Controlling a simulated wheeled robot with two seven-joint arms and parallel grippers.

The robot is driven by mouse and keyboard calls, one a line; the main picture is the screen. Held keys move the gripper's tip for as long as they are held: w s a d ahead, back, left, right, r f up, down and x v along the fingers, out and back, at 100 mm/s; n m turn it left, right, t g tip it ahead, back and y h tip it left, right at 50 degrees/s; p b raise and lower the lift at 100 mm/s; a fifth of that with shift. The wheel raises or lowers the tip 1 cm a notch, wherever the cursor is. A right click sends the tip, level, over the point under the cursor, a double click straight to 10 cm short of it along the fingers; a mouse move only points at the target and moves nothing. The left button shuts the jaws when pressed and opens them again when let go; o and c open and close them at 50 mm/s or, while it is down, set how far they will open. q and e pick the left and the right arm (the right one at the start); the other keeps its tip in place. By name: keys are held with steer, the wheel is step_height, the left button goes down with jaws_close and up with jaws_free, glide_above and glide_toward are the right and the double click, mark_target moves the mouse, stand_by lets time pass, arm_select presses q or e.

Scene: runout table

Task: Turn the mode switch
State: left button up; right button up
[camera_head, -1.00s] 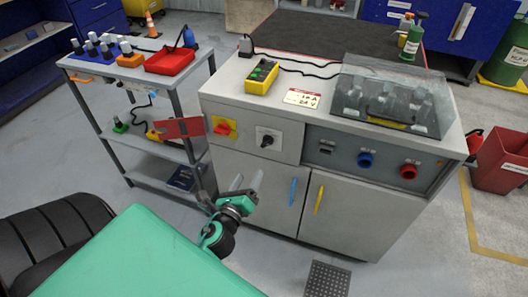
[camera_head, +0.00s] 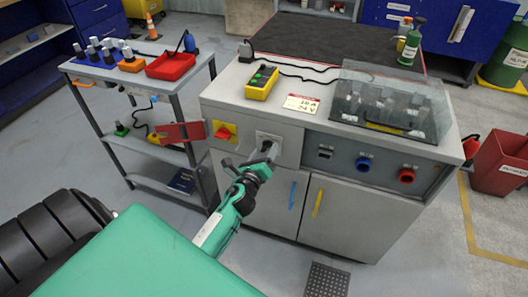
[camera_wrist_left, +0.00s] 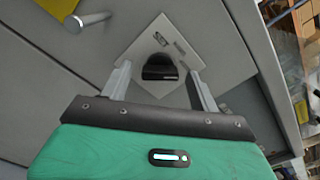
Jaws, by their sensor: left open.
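The mode switch is a black knob on a pale square plate on the cabinet's front. In the left wrist view the knob (camera_wrist_left: 160,67) lies between and just beyond the fingertips, with the plate (camera_wrist_left: 150,40) around it. In the head view my left gripper (camera_head: 268,150) is in front of the plate (camera_head: 262,136) and hides most of the knob. The left gripper, also in the left wrist view (camera_wrist_left: 157,80), is open with a finger on each side of the knob. I cannot tell if they touch it. My right gripper is not in view.
A red and yellow switch (camera_head: 224,131) sits left of the plate. Blue (camera_head: 364,163) and red (camera_head: 406,175) round connectors are on the panel to the right. A red flap (camera_head: 182,133) stands out at the cabinet's left. Cabinet doors with blue (camera_head: 293,195) and yellow (camera_head: 318,202) handles are below.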

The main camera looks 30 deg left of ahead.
arm_select(q)
steer(key=shift+w, duration=0.1)
steer(key=c, duration=1)
